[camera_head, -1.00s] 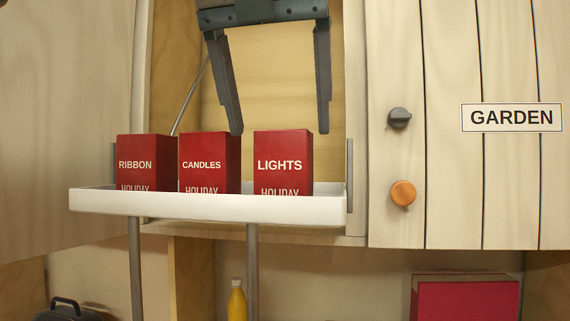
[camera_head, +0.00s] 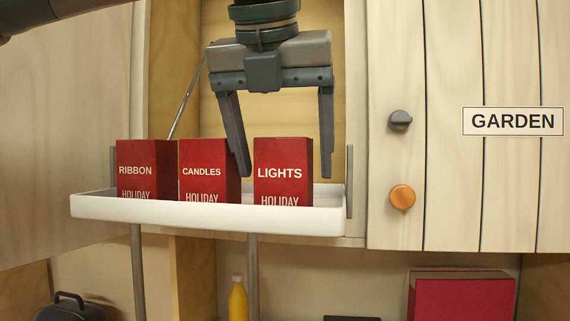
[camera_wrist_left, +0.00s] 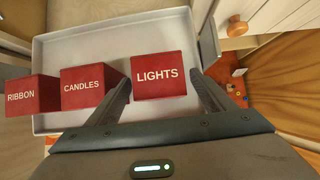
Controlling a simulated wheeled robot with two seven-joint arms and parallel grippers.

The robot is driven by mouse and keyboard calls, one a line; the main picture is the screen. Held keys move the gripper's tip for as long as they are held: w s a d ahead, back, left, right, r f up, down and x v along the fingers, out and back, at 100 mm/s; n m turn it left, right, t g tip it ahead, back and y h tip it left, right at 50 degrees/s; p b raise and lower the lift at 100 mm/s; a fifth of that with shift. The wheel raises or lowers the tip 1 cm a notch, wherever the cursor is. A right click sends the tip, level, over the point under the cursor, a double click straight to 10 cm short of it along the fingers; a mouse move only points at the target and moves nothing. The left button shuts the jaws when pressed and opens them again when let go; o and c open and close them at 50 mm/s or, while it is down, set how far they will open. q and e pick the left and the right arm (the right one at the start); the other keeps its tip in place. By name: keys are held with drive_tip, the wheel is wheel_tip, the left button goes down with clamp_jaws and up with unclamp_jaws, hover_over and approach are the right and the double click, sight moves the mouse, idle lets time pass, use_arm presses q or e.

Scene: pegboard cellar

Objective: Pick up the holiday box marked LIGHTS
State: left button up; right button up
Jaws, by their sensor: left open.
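The red box marked LIGHTS (camera_head: 282,172) stands upright at the right of a row in a white tray (camera_head: 210,214). My left gripper (camera_head: 287,175) is open and points down, with one finger on each side of the LIGHTS box; I cannot tell whether either finger touches it. In the left wrist view the LIGHTS box (camera_wrist_left: 160,75) shows between the two fingertips (camera_wrist_left: 162,84). The left finger is in the gap between the LIGHTS box and the box marked CANDLES (camera_head: 208,171). My right gripper is not in view.
A red box marked RIBBON (camera_head: 146,169) stands left of CANDLES. The tray sits at an open cupboard. A closed door marked GARDEN (camera_head: 513,121) with a grey knob (camera_head: 400,120) and an orange knob (camera_head: 402,197) is at right. A yellow bottle (camera_head: 238,300) stands below.

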use_arm(q)
drive_tip(key=shift+x, duration=1.2)
drive_tip(key=c, duration=1.2)
